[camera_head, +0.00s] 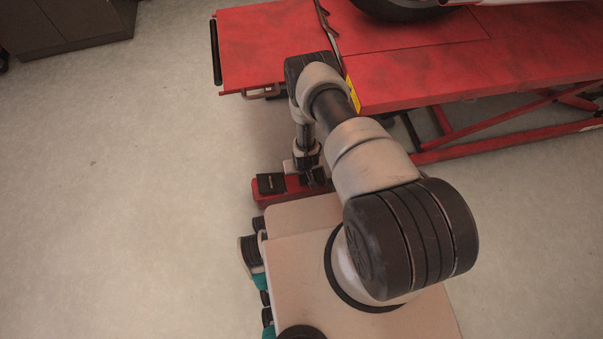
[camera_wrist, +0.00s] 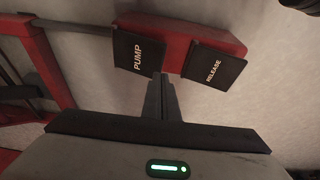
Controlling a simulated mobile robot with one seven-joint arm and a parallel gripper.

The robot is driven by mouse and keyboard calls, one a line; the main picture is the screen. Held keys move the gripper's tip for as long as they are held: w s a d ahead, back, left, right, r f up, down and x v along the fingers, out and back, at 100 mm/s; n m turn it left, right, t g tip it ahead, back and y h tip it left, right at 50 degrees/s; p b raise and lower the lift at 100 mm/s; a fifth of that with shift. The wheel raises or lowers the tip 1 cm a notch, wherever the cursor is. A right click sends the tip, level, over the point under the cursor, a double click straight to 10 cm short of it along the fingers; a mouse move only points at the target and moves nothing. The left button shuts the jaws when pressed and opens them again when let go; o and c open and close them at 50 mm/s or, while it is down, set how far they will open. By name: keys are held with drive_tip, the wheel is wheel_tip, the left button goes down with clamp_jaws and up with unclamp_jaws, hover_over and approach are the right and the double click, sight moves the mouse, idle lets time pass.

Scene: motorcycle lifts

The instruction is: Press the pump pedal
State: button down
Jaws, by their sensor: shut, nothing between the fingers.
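The black pump pedal (camera_wrist: 138,52), lettered PUMP, sits on a red pedal base (camera_wrist: 186,27) in the wrist view. Beside it on the right is the black release pedal (camera_wrist: 213,66), lettered RELEASE, which shows in the head view (camera_head: 271,184). My gripper (camera_wrist: 161,78) is shut and empty. Its fingertips appear by the lower right corner of the pump pedal, near the gap between the pedals; I cannot tell whether they touch. In the head view my gripper (camera_head: 311,180) points down over the right part of the red base, where it largely hides the pump pedal.
The red motorcycle lift (camera_head: 430,95) stands behind the pedals, with its platform edge close to my arm. A tyre (camera_head: 400,8) rests on it. A dark cabinet (camera_head: 65,25) stands at the far left. The floor on the left is clear.

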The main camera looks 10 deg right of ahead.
drive_tip(key=v, duration=0.2)
drive_tip(key=p+v, duration=0.1)
drive_tip(key=v, duration=0.2)
drive_tip(key=shift+a+r, duration=0.3)
idle(0.4)
